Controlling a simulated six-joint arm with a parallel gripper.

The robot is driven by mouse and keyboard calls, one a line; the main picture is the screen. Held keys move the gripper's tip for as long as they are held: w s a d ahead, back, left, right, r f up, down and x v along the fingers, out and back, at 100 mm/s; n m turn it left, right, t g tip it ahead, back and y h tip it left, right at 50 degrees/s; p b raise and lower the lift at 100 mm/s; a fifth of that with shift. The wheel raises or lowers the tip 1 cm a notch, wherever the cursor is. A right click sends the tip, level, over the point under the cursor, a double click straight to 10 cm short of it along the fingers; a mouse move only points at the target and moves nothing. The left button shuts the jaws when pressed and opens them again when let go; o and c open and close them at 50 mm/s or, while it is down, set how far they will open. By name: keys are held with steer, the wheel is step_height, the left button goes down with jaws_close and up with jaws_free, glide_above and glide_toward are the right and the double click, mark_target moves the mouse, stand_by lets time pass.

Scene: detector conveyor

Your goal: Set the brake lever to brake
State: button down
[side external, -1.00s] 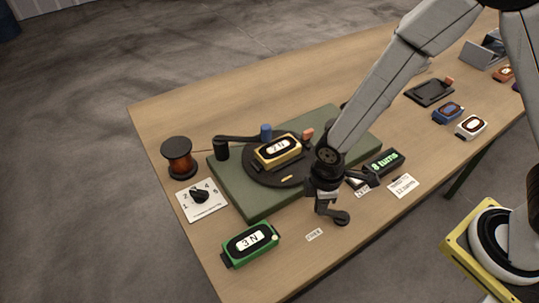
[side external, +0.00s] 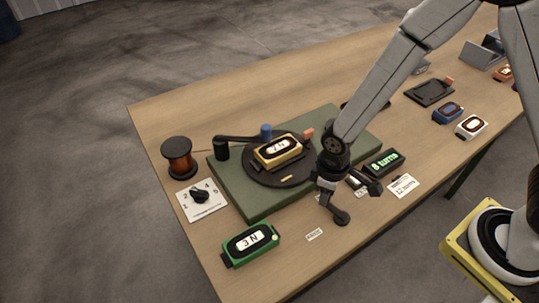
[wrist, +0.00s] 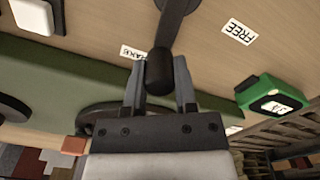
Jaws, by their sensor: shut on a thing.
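The brake lever (side external: 335,209) is a dark arm on a round pivot near the table's front edge. Its dark upright knob (wrist: 160,70) sits between my fingers in the wrist view. My gripper (side external: 325,190) is shut on this knob. The lever (wrist: 172,28) points from its pivot towards the turntable base, close to the BRAKE label (wrist: 131,53), which my finger and the knob partly cover. The FREE label (wrist: 237,32) lies off to the other side; it also shows in the side view (side external: 314,235).
The green base (side external: 237,193) with a turntable and yellow 2N block (side external: 278,151) stands just behind my gripper. A green 3N block (side external: 250,245) lies to the left. A turns display (side external: 384,163) stands to the right. A copper spool (side external: 177,157) and numbered dial card (side external: 201,200) are farther left.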

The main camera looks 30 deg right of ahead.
steer(key=shift+d, duration=0.1)
steer(key=shift+c, duration=2)
jaws_free()
steer(key=shift+r, duration=0.1)
steer(key=shift+r, duration=3.8)
steer(key=s+d+r+m+t, duration=0.1)
steer(key=d+r+m, duration=0.1)
steer(key=d, duration=0.4)
steer(key=s+d+r+m+t, duration=0.1)
steer(key=s+d+r+m, duration=0.1)
steer(key=d+m, duration=0.2)
steer(key=shift+s+d+r+t, duration=0.2)
steer(key=shift+d+r+t, duration=0.1)
steer(key=shift+d, duration=0.65)
